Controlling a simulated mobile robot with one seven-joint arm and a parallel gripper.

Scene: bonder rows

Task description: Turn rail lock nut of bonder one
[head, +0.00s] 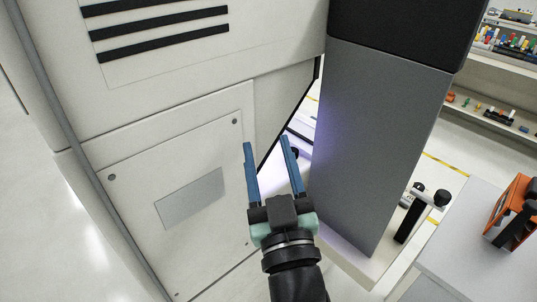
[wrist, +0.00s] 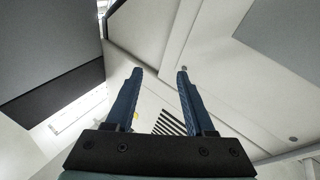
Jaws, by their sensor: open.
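My gripper (head: 266,142) is open and empty, its two blue fingers apart in front of a large white machine cabinet (head: 165,115). In the wrist view my gripper (wrist: 160,72) also has nothing between its fingers. I cannot tell whether this cabinet belongs to bonder one. I cannot make out the rail lock nut in either view. A small dark part (head: 294,153) shows beside the right finger in the lit gap, too small to identify.
A grey column with a black top (head: 378,140) stands close to the right of my gripper. A grey table (head: 470,245) with an orange device (head: 515,212) is at the lower right. Shelves (head: 505,80) with small coloured items stand at the back right. Floor at far left is clear.

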